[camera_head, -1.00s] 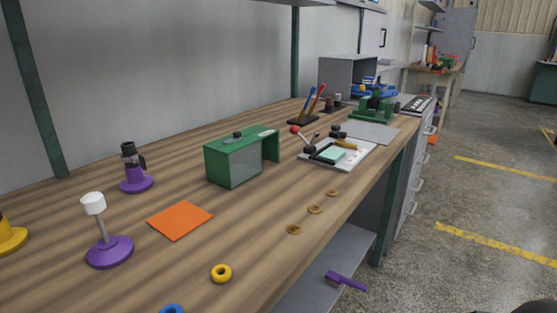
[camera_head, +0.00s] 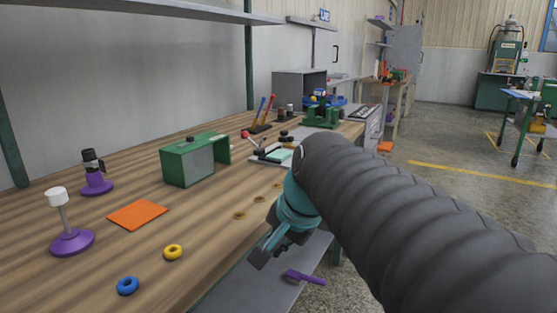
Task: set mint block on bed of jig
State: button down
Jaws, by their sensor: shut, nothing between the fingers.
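A mint block (camera_head: 279,155) shows as a flat pale-green shape at the pale jig (camera_head: 256,158) on the workbench. It appears to lie on the jig's bed, but my arm hides the right part, so I cannot tell how it is seated. Dark clamp knobs stand beside it. My gripper (camera_head: 262,257) is teal and dark, shut and empty. It points down and left, in front of the bench's front edge, well apart from the mint block in the picture.
A green box-like stand (camera_head: 194,162) is on the bench (camera_head: 130,255). An orange sheet (camera_head: 137,214), purple-based posts (camera_head: 72,241), a yellow ring (camera_head: 173,252) and a blue ring (camera_head: 128,286) lie left. A purple brush-like item (camera_head: 305,277) is on the lower shelf.

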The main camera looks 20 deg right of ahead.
jog(key=w+d+r+m+y+b, duration=0.1)
jog(key=w+d+r+m, duration=0.25)
jog(key=w+m, duration=0.2)
jog(key=w+d+r+m+b, duration=0.1)
jog(key=w+d+r+m, duration=0.25)
jog(key=w+m, duration=0.2)
jog(key=m+t+y+b, duration=0.1)
jog(key=m+t+b, duration=0.2)
jog(key=m, duration=0.8)
send_near(285, 161)
jog(key=f, duration=0.4)
jog(key=shift+w+a+f, duration=0.2)
jog(key=shift+w+f, duration=0.05)
jog(key=w, duration=0.1)
jog(key=w+a, duration=0.1)
jog(key=w, duration=0.1)
jog(key=shift+r, duration=0.15)
jog(key=shift+w+a+p, duration=0.15)
jog(key=shift+w+p, duration=0.15)
jog(key=shift+w, duration=0.05)
